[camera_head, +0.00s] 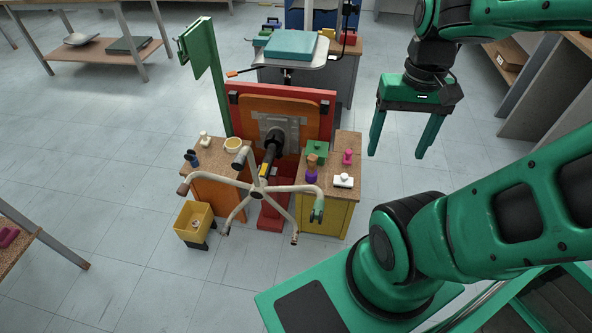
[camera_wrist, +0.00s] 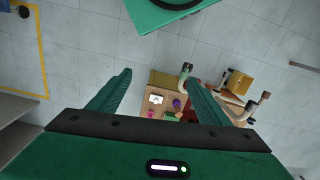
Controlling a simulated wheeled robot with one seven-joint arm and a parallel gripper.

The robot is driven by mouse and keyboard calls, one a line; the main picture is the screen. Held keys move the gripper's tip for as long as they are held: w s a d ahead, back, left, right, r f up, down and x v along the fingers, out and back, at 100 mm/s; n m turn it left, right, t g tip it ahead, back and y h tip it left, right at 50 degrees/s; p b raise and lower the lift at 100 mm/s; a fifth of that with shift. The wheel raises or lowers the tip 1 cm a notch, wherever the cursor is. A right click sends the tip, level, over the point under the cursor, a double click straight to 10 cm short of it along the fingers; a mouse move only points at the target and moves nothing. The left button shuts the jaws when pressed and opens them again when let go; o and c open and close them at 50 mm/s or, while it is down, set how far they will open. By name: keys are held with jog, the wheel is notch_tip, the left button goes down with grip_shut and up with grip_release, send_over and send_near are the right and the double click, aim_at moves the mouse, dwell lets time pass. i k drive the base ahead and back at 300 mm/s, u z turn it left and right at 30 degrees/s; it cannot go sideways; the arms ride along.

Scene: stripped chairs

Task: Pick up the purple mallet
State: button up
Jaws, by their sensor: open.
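The purple mallet (camera_head: 311,175) is a small purple piece with a brown part above it. It is on the brown top of the yellow-fronted cabinet (camera_head: 341,189), near its left side. It also shows as a small purple spot between my fingers in the wrist view (camera_wrist: 177,104). My gripper (camera_head: 397,154) is open and empty, pointing down, in the air to the right of the cabinet and well apart from the mallet. Its green fingers frame the cabinet top in the wrist view (camera_wrist: 158,79).
A green block (camera_head: 317,150), a pink item (camera_head: 348,156) and a white item (camera_head: 343,181) surround the mallet. An upturned chair base (camera_head: 258,190) reaches a leg close to the cabinet's left side. A red frame (camera_head: 281,93) stands behind. Floor to the right is clear.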

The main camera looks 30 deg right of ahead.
aim_at(311, 174)
jog(key=z, duration=1.85)
jog(key=k, duration=1)
jog(key=u, duration=0.65)
jog(key=i, duration=1)
